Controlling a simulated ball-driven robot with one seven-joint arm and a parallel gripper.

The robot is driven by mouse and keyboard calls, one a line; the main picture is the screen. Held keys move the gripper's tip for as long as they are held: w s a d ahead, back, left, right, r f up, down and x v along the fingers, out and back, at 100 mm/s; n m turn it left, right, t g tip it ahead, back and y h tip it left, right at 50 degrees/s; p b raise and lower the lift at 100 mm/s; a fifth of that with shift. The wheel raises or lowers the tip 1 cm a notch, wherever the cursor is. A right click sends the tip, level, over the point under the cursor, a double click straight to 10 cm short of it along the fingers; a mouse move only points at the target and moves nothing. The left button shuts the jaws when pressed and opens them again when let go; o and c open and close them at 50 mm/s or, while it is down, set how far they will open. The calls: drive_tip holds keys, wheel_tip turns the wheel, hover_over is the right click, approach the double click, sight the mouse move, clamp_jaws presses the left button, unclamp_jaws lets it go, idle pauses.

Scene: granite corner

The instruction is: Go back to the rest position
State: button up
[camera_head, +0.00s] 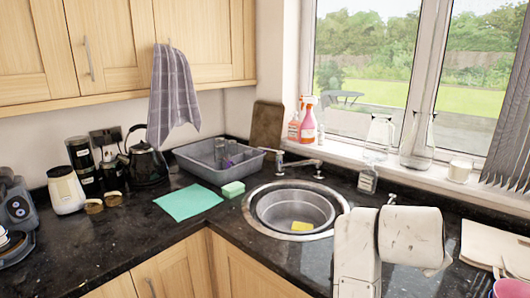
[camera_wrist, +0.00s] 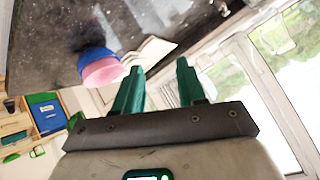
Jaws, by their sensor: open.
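My gripper (camera_wrist: 160,68) shows in the wrist view with its two green fingers apart and nothing between them. The wrist view is tilted, with the dark counter at the top and the window at the right. In the head view my pale arm stands at the lower right, in front of the counter to the right of the sink. The gripper's fingers cannot be made out in that view.
A round sink (camera_head: 297,207) holds a yellow sponge (camera_head: 302,226). Left of it lie a green-and-white sponge (camera_head: 233,189), a teal cloth (camera_head: 188,202) and a grey basin (camera_head: 195,163). Pale boards (camera_head: 490,243) and a pink bowl (camera_head: 510,288) are at right.

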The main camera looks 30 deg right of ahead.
drive_tip(key=s+a+f+n+t+y, duration=0.1)
drive_tip(key=s+a+f+n+y, duration=0.3)
drive_tip(key=a+f+n, duration=0.75)
drive_tip(key=s+a+f+n+t+y, duration=0.15)
drive_tip(key=a+f+n+y, duration=0.35)
drive_tip(key=a+f+n, duration=0.65)
drive_tip(key=s+d+f+m+g+b, duration=0.2)
drive_tip(key=s+f+b, duration=0.4)
drive_tip(key=s+f, duration=0.5)
wheel_tip(320, 180, down, 4)
drive_tip(key=shift+s+d+f+m+g+y+b, duration=0.15)
drive_tip(key=shift+s+d+m+g+y+b, duration=0.25)
drive_tip(key=shift+g, duration=0.85)
drive_tip(key=shift+w, duration=0.1)
